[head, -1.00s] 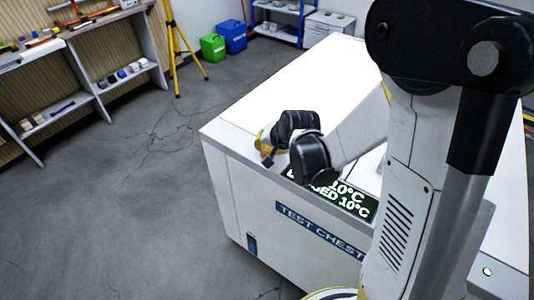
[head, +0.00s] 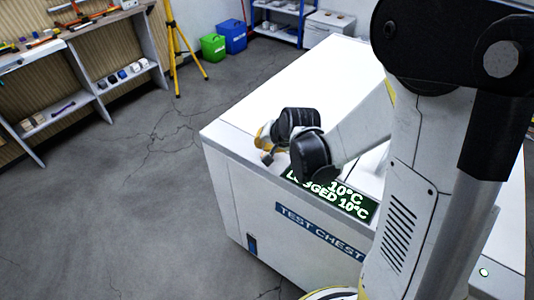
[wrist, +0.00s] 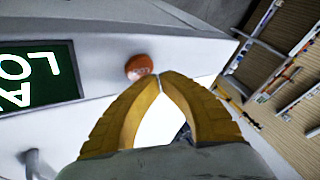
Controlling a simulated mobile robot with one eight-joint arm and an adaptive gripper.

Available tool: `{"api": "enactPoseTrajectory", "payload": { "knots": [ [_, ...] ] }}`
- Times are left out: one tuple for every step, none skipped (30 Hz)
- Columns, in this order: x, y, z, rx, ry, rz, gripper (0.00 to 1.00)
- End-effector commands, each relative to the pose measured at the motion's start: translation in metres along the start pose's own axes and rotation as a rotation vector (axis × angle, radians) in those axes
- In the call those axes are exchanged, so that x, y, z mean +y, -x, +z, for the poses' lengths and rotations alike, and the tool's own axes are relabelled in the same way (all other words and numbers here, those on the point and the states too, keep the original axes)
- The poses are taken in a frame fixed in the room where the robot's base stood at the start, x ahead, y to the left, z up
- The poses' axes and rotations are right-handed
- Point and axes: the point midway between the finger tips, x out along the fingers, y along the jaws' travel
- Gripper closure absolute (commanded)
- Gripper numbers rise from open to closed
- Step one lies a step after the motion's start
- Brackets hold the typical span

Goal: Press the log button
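The log button is a round orange-red button (wrist: 139,67) on the white front edge of the test chest (head: 222,160). It shows in the wrist view just beyond my fingertips. My gripper (wrist: 160,82) has its two yellow fingers together at the tips, with nothing between them. The tips are right beside the button; I cannot tell whether they touch it. In the head view my gripper (head: 266,153) is low over the chest's front left edge, and the button is hidden. The green display (head: 345,202) reads 10°C and LOGGED 10°C, partly covered by my wrist.
The chest's white lid (head: 300,85) is clear behind my arm. A shelf unit (head: 90,85) stands at the far left, near a yellow tripod (head: 173,50). Green (head: 213,46) and blue (head: 232,36) bins stand at the back. Floor left of the chest is free.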

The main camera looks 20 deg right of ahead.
Motion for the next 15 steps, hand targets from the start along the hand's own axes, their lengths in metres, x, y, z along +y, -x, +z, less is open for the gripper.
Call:
{"api": "enactPoseTrajectory", "payload": {
  "knots": [
    [0.000,0.000,0.000,0.000,0.000,0.000,1.00],
    [0.000,0.000,0.000,0.000,0.000,0.000,1.00],
    [0.000,0.000,0.000,0.000,0.000,0.000,1.00],
    [0.000,0.001,0.000,0.000,0.000,0.000,1.00],
    [-0.001,0.002,-0.001,0.000,0.000,0.000,1.00],
    [-0.002,0.003,-0.002,0.000,0.000,0.000,1.00],
    [-0.003,0.005,-0.003,0.000,0.000,0.000,1.00],
    [-0.004,0.007,-0.004,0.000,0.000,0.000,1.00],
    [-0.005,0.010,-0.005,0.000,0.000,0.000,1.00],
    [-0.007,0.012,-0.007,0.000,0.000,0.000,1.00],
    [-0.008,0.015,-0.008,0.000,0.000,0.000,1.00],
    [-0.010,0.018,-0.010,0.000,0.000,0.000,1.00],
    [-0.011,0.021,-0.011,0.000,0.000,0.000,1.00],
    [-0.013,0.024,-0.012,0.000,0.000,0.000,1.00],
    [-0.014,0.027,-0.014,0.000,0.000,0.000,1.00]
  ]
}}
